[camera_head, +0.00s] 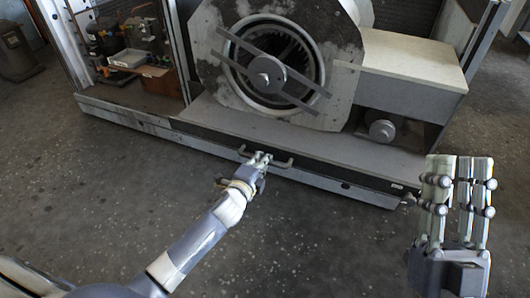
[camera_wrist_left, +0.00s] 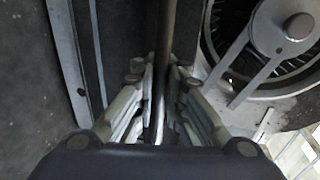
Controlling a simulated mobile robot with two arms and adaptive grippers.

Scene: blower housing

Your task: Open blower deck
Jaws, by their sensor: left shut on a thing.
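The blower deck (camera_head: 300,141) is a long, low grey platform carrying the blower (camera_head: 268,72), a round fan housing with crossing bars. A bar handle (camera_head: 284,164) is on the deck's dark front edge. My left gripper (camera_head: 262,158) is at this handle. In the left wrist view my left gripper (camera_wrist_left: 158,100) has its fingers on both sides of the handle bar (camera_wrist_left: 164,40) and is shut on it. The blower also shows in the left wrist view (camera_wrist_left: 285,35). My right gripper (camera_head: 457,172) is raised at the right, away from the deck, fingers pointing up, with a gap between them and nothing seen in it.
A pale-topped box (camera_head: 415,60) stands at the deck's right end. A compartment with small machinery and a cardboard box (camera_head: 158,78) is at the left. A dark bin (camera_head: 15,50) stands far left. The concrete floor (camera_head: 90,200) before the deck is clear.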

